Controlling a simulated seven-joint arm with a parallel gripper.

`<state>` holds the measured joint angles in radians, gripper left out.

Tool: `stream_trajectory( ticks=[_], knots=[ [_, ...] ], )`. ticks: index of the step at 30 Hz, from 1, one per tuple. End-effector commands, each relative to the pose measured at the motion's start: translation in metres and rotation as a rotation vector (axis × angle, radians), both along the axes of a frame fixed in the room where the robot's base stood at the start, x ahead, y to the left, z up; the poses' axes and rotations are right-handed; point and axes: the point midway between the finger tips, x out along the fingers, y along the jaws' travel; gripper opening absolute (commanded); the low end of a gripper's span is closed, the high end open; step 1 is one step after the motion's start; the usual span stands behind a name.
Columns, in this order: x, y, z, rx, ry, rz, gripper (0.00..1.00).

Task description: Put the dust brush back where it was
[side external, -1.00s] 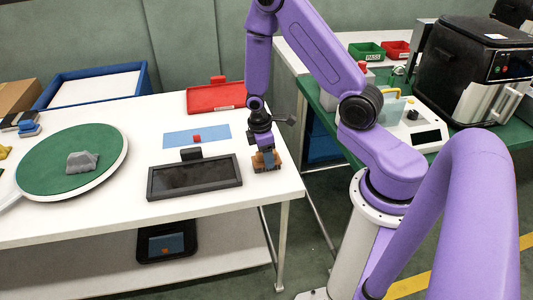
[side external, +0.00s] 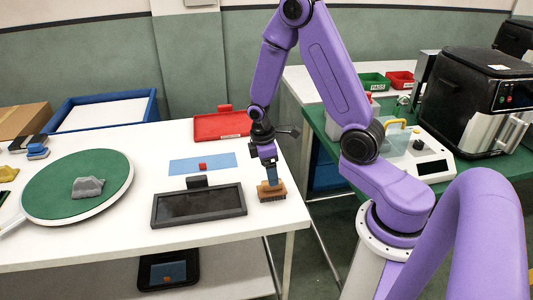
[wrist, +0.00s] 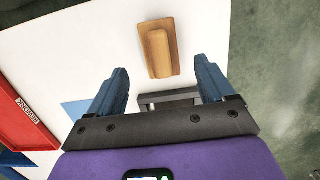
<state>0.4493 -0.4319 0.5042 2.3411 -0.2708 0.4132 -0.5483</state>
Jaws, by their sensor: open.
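The dust brush (side external: 271,191), with a tan wooden body and dark bristles below, rests upright on the white table near its right edge. It lies just right of a black-framed tray. In the wrist view the brush (wrist: 159,50) shows from above, with a raised grip along its middle. My gripper (side external: 270,178) is over the brush, pointing down. In the wrist view my gripper (wrist: 160,68) is open, its blue fingers wide apart with the brush between and beyond them. The fingers look clear of the brush.
The black-framed tray (side external: 155,222) is close at left, with a small black block behind it. A blue mat (side external: 220,161) holds a red cube. A red tray (side external: 208,130) and a round green board (side external: 60,190) stand farther off. The table's right edge is near the brush.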

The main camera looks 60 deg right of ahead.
Motion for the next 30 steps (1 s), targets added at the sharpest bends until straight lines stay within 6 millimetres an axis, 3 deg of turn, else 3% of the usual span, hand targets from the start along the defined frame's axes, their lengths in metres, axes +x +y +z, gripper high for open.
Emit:
stream_trajectory(
  ticks=[9,17,23,30],
  knots=[
    [0.006,0.005,0.045,-0.001,-0.004,-0.001,0.82],
    [0.006,0.009,0.061,0.000,-0.003,0.004,0.82],
    [-0.004,0.036,0.077,0.001,-0.030,0.046,0.82],
    [-0.037,0.081,0.102,0.021,-0.072,0.110,0.82]
  ],
)
